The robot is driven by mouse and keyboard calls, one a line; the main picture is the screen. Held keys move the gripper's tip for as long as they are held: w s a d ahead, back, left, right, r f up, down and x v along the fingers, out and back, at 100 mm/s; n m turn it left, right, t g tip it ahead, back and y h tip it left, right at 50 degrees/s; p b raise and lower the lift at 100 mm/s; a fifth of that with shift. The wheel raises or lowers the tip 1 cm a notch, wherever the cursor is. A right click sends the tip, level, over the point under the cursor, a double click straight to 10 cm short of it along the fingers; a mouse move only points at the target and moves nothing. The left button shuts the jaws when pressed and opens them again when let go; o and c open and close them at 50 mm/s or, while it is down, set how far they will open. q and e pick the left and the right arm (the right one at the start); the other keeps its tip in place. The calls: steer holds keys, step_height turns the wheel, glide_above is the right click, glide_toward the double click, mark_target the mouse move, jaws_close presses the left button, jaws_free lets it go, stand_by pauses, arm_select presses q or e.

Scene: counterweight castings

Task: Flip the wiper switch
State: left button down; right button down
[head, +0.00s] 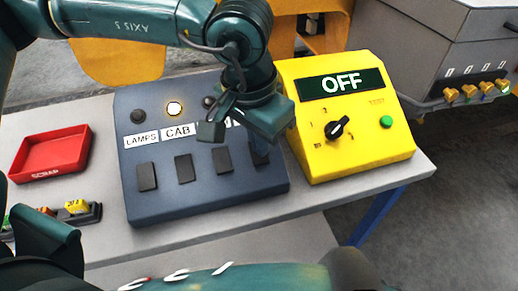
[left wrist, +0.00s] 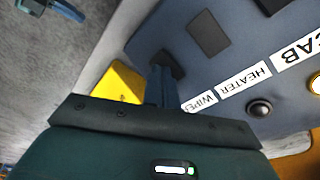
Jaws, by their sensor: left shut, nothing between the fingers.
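A dark blue switch panel (head: 205,200) lies on the bench with several black rocker switches in a row. White labels above read LAMPS, CAB and, in the left wrist view, HEATER and WIPER (left wrist: 200,103). My left gripper (head: 259,158) is shut and empty, pointing down at the rightmost switch, the wiper switch (left wrist: 172,62). Its fingertips (left wrist: 162,75) are at or just above that switch; contact is unclear. The CAB lamp (head: 174,108) is lit; the lamps lamp (head: 138,116) is dark. The wiper lamp is hidden. My right arm crosses the bottom; its fingers do not show clearly.
A yellow box (head: 360,155) with an OFF display, black knob and green button stands close right of the panel. A red SCRAP tray (head: 50,153) and a small rack (head: 77,213) lie left. A grey cabinet (head: 430,45) stands at the back right.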

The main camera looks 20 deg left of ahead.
arm_select(q)
steer(key=shift+f+b, duration=0.4)
steer(key=shift+r, duration=0.1)
step_height(320, 180, up, 7)
steer(key=p, duration=0.4)
stand_by(0.5)
stand_by(0.4)
